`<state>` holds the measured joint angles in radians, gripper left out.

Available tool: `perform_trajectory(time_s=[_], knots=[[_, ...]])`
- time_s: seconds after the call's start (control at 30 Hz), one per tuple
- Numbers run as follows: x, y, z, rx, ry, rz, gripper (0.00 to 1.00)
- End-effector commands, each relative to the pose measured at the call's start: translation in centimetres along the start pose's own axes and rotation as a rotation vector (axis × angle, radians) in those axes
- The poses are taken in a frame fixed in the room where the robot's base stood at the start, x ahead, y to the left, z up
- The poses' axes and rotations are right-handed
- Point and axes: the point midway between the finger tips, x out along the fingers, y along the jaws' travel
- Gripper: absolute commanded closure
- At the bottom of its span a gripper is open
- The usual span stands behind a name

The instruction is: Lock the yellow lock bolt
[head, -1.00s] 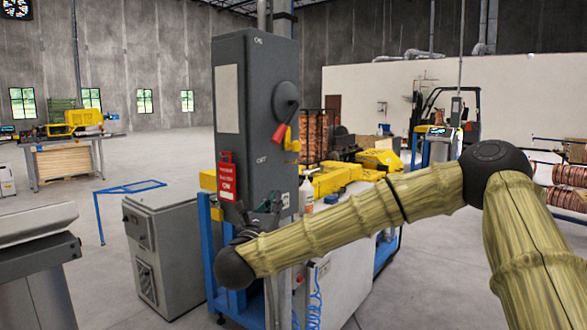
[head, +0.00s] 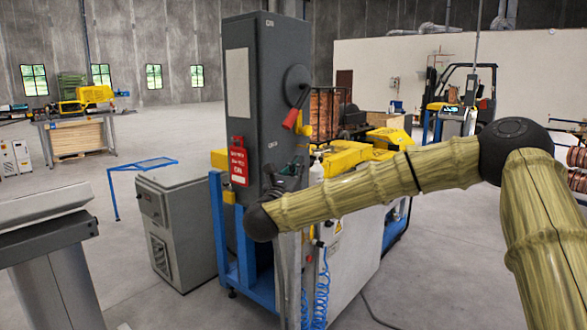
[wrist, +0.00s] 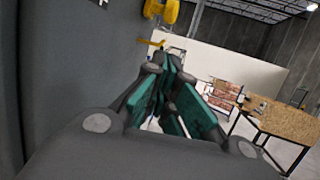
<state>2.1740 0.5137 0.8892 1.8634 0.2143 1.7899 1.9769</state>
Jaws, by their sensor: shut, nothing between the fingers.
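The dark grey cabinet (head: 269,85) has a round switch with a red-tipped handle (head: 290,119) on its right side. A yellow part (head: 303,124), which looks like the lock bolt, is beside that handle. In the wrist view, a yellow part (wrist: 162,10) is at the top, with a thin yellow piece (wrist: 150,43) just below it, beyond my fingertips. I cannot tell which of these is the bolt itself. My gripper (wrist: 172,75) is shut and empty, close beside a large grey surface. In the head view it is small and partly hidden behind my arm, low by the cabinet.
A red tag (head: 238,165) hangs on the cabinet's front. Blue framing (head: 216,230) and yellow machinery (head: 350,155) surround its base. A grey box unit (head: 178,230) stands left. A wooden-topped table (wrist: 268,115) shows at right in the wrist view. Open floor lies left.

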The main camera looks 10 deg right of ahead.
Motion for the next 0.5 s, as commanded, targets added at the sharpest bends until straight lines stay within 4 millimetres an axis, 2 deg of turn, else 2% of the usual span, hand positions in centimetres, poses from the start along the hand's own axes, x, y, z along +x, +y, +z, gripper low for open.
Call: perform_trajectory(time_s=[0.2,0.5], knots=[[3.8,-0.1,0.4,-0.002,0.001,-0.002,1.00],[5.7,0.0,2.5,0.000,0.000,0.000,1.00]])
